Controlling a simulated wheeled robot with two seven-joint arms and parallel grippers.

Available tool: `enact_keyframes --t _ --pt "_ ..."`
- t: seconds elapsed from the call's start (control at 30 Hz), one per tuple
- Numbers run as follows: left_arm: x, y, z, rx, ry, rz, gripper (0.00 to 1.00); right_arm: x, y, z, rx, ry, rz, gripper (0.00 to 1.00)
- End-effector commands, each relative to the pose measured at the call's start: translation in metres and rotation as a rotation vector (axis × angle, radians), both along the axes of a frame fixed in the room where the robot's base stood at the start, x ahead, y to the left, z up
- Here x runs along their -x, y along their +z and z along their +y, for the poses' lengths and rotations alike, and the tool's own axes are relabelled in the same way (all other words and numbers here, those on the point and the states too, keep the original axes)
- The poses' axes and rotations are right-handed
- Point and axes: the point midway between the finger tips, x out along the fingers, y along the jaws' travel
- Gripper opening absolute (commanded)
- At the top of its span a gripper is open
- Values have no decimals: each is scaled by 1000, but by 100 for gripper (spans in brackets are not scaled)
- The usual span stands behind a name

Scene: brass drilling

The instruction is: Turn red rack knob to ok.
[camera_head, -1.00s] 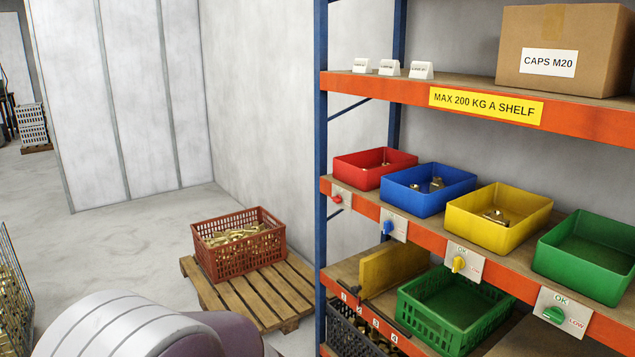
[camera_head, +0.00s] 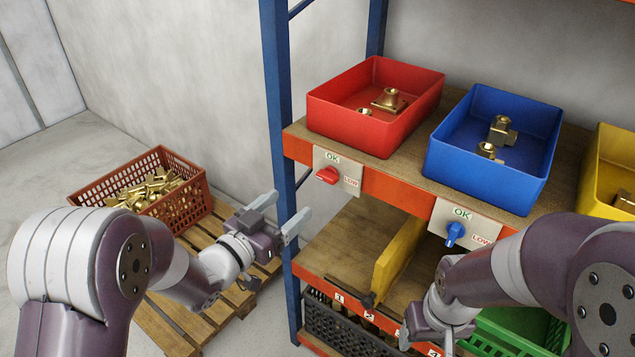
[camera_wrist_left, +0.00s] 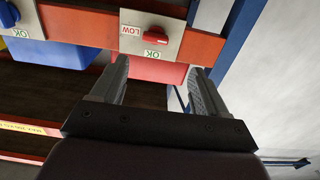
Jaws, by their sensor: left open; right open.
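The red knob (camera_head: 328,175) sits on a pale plate (camera_head: 338,168) on the orange beam below the red bin. OK is printed above it and LOW at its right. The knob's bar lies roughly level, in line with LOW rather than OK. In the left wrist view, which is upside down, the red knob (camera_wrist_left: 155,35) shows beyond the fingertips. My left gripper (camera_head: 282,214) is open and empty, lower and left of the knob, apart from it; its fingers also show in the wrist view (camera_wrist_left: 157,70). My right gripper (camera_head: 427,341) is low, under the blue knob, partly hidden by its own arm.
The blue rack post (camera_head: 278,130) stands just left of the plate. The red bin (camera_head: 340,110) and blue bin (camera_head: 480,175) stand on the shelf. A blue knob (camera_head: 455,232) is further right. A yellow divider (camera_head: 398,258) stands on the lower shelf. A brown crate (camera_head: 200,187) sits on a pallet.

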Motion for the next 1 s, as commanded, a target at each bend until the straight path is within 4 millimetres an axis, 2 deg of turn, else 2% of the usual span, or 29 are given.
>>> enact_keyframes --t 0.3,0.43,0.6,0.87,1.0 --pt "-64 2 -47 0 0 2 74 0 10 0 0 0 0 66" --pt "-81 1 -59 0 2 2 74 0 12 0 0 0 0 66" --pt "-91 0 -67 -1 2 3 74 0 13 0 0 0 0 66" --pt "-93 0 -67 -1 3 3 74 0 13 0 0 0 0 66" --pt "-93 0 -67 -1 3 3 29 0 13 0 0 0 0 66"
